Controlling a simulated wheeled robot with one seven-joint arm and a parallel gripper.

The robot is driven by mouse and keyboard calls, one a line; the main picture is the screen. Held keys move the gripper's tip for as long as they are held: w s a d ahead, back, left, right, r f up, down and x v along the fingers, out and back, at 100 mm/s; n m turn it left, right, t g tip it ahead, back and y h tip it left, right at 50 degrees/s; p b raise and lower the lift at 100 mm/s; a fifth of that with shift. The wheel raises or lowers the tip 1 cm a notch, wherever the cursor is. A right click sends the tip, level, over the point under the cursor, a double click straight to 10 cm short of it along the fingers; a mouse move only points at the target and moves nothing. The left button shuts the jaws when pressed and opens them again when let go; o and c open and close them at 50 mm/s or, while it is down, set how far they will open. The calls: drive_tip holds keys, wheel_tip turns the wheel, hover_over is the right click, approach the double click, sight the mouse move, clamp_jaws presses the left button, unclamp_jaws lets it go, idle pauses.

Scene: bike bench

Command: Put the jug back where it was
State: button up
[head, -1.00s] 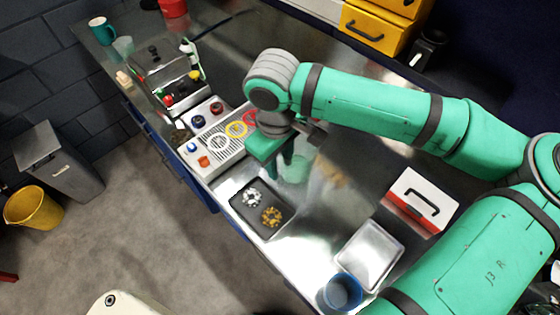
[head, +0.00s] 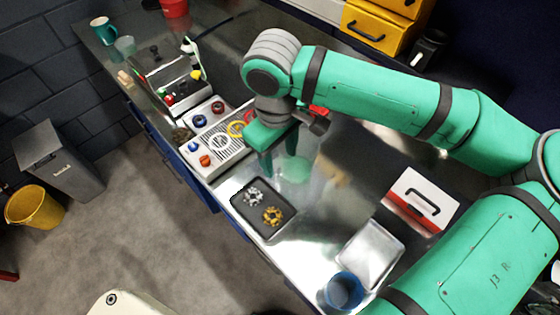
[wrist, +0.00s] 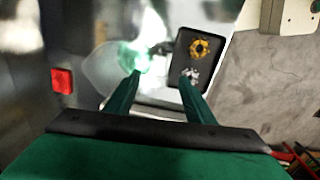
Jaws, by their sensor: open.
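A see-through pale green vessel, likely the jug (head: 297,170), stands on the metal bench just right of my gripper in the head view. In the wrist view the clear jug (wrist: 103,66) lies left of and beyond the fingers, with a bright green patch near the left fingertip. My gripper (head: 279,160) points down, open, with nothing seen between its fingers. In the wrist view the fingers (wrist: 161,77) are spread apart. I cannot tell whether the left finger touches the jug.
A black tray (head: 250,213) with a silver and a gold cog lies close by. A control panel (head: 206,159) is at left. A metal tray (head: 364,262), blue cup (head: 343,291) and red-white case (head: 428,188) are at right. A teal mug (head: 103,31) stands far left.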

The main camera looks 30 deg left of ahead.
wheel_tip(320, 180, up, 9)
drive_tip(key=shift+s, duration=0.2)
drive_tip(key=shift+f, duration=0.1)
idle(0.5)
